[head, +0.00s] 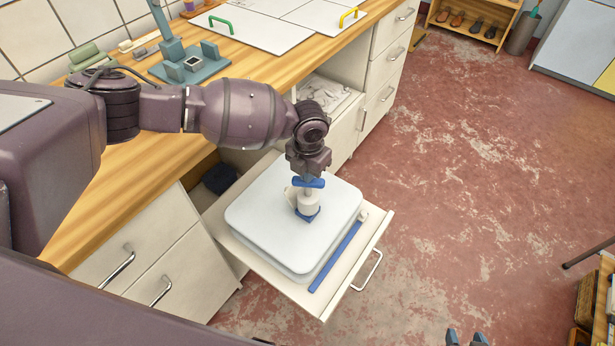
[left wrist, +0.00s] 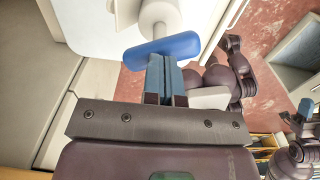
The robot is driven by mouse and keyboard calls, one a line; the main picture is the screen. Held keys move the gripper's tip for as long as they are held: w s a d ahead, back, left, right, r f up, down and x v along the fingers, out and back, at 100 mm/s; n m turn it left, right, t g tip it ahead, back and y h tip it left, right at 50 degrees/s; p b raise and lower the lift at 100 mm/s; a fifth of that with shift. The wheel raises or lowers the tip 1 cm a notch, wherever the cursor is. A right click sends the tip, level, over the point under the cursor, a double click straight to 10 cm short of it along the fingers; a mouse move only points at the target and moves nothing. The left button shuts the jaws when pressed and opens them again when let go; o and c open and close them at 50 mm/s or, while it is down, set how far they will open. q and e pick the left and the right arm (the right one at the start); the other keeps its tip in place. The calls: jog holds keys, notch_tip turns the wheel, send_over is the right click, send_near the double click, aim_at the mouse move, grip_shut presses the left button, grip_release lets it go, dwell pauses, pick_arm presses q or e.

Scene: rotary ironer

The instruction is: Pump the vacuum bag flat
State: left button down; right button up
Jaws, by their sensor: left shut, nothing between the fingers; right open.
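The vacuum bag (head: 258,215), pale and flat-topped with rounded corners, lies on a pulled-out drawer (head: 372,235). It still has visible thickness. A white hand pump (head: 307,203) with a blue base stands upright on it. Its blue crossbar handle (head: 316,183) also shows in the left wrist view (left wrist: 178,44). My left gripper (head: 307,176) is above the handle, its blue fingers (left wrist: 163,62) shut together and empty, tips at the handle; I cannot tell whether they press on it. My right gripper (head: 466,338) is open and empty, far from the bag, at the bottom edge.
A blue strip (head: 336,257) lies on the drawer beside the bag. The wooden counter (head: 130,185) runs behind, with a teal stand (head: 190,68) on it. Another drawer (head: 325,95) holds white cloth. The red floor to the right is mostly clear.

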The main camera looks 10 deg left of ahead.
aim_at(308, 186)
dwell(0.3)
pick_arm(q)
jog(key=shift+f, duration=0.1)
jog(key=shift+f+b, duration=1.5)
jog(key=shift+f, duration=1.45)
pick_arm(e)
jog(key=shift+g, duration=0.4)
jog(key=f, duration=0.1)
jog(key=s+f, duration=0.1)
jog(key=f, duration=0.2)
jog(key=shift+s+f, duration=0.25)
jog(key=shift+s, duration=0.15)
pick_arm(q)
jog(key=shift+r, duration=0.15)
pick_arm(e)
jog(key=shift+r, duration=0.1)
pick_arm(q)
jog(key=shift+r+p, duration=0.85)
jog(key=shift+r, duration=1.35)
pick_arm(e)
jog(key=shift+w+r+t, duration=0.15)
jog(key=shift+w+r, duration=0.15)
jog(key=shift+r, duration=0.3)
jog(key=shift+w+r+t, duration=0.15)
jog(key=shift+w+r, duration=0.1)
jog(key=shift+r, duration=0.35)
